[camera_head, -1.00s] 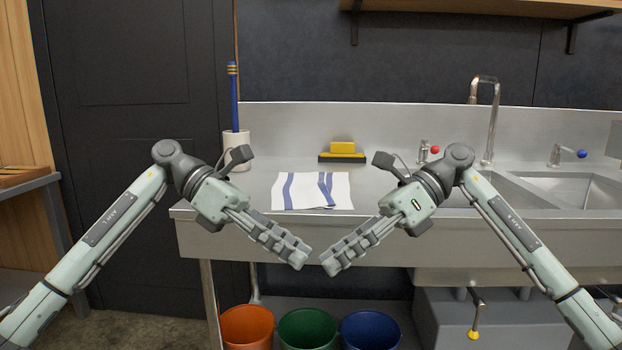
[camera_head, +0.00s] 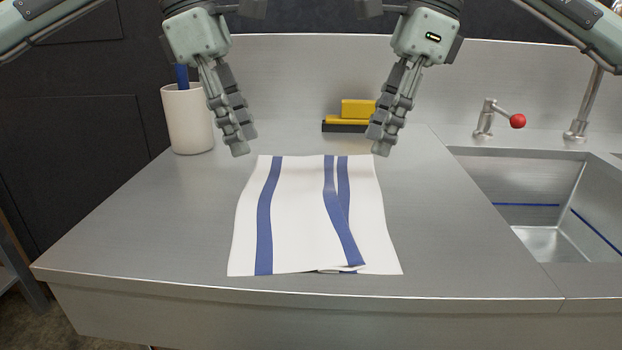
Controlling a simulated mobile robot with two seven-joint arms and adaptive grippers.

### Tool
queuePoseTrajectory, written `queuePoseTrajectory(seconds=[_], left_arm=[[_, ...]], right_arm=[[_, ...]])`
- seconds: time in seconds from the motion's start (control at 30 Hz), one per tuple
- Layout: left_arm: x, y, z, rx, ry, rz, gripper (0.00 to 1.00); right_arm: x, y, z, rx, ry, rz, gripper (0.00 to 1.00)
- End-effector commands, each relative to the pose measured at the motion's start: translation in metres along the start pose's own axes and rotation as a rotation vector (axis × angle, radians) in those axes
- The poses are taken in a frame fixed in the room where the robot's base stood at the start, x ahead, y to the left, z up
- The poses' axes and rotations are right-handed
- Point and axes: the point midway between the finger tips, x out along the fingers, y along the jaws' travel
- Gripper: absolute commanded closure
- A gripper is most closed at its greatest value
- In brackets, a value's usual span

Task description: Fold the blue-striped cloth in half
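The white cloth with blue stripes (camera_head: 300,215) lies flat on the steel counter, its long sides running front to back. Near its right part two blue stripes split apart towards the front, and a loose layer edge shows at the front edge, so part of it seems doubled; how the layers lie is unclear. My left gripper (camera_head: 245,142) hangs fingers down above the counter by the cloth's far left corner. My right gripper (camera_head: 382,142) hangs likewise by the far right corner. Neither visibly holds anything. Each gripper's fingers overlap in this view, hiding any gap.
A white cup (camera_head: 187,120) with a blue-handled tool stands at the back left. A yellow and black block (camera_head: 350,115) lies behind the cloth, partly behind my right fingers. A sink (camera_head: 545,190) and red-knobbed tap (camera_head: 517,121) are right. The counter (camera_head: 150,235) beside the cloth is clear.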

Motion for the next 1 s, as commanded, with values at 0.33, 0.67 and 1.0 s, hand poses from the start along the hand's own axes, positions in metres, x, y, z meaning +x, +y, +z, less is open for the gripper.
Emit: queuePoseTrajectory(seconds=[0.33, 0.67, 1.0], left_arm=[[0.042, 0.000, -0.015, -0.002, 0.004, -0.001, 0.60], [0.073, 0.000, -0.024, -0.002, 0.002, 0.001, 0.60], [0.076, 0.000, -0.025, -0.002, 0.001, 0.001, 0.60]], right_arm=[[0.042, 0.000, -0.015, 0.001, 0.004, 0.002, 0.60], [0.073, 0.000, -0.024, 0.000, 0.003, 0.000, 0.60], [0.076, 0.000, -0.024, 0.001, 0.002, -0.001, 0.60]])
